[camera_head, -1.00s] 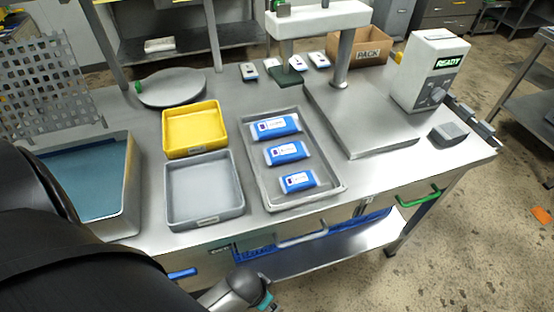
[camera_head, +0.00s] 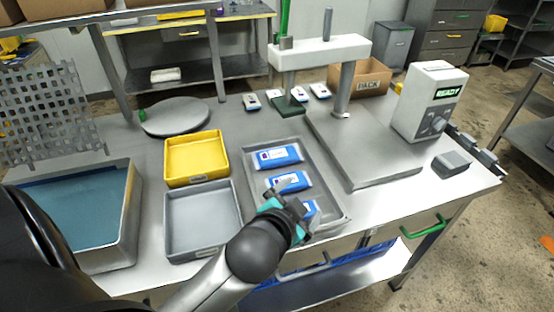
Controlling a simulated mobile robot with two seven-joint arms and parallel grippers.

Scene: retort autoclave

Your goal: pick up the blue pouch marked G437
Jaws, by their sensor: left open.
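Three blue pouches with white labels lie in a column in a grey metal tray (camera_head: 337,215). The far pouch (camera_head: 278,157) is fully visible. The middle pouch (camera_head: 293,181) is partly covered by my gripper. The near pouch (camera_head: 313,210) is mostly hidden behind my gripper. The label print is too small to read, so I cannot tell which is G437. My left gripper (camera_head: 281,191) is open over the middle and near pouches, with no pouch visibly held. Whether it touches one is unclear. My right gripper is not in view.
A yellow bin (camera_head: 195,158) and a grey bin (camera_head: 203,219) stand left of the tray. A press-like sealer (camera_head: 365,150) stands to the right, with a READY display box (camera_head: 428,100) beyond. A water basin (camera_head: 75,215) is at the left. A PACK carton (camera_head: 362,80) stands behind.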

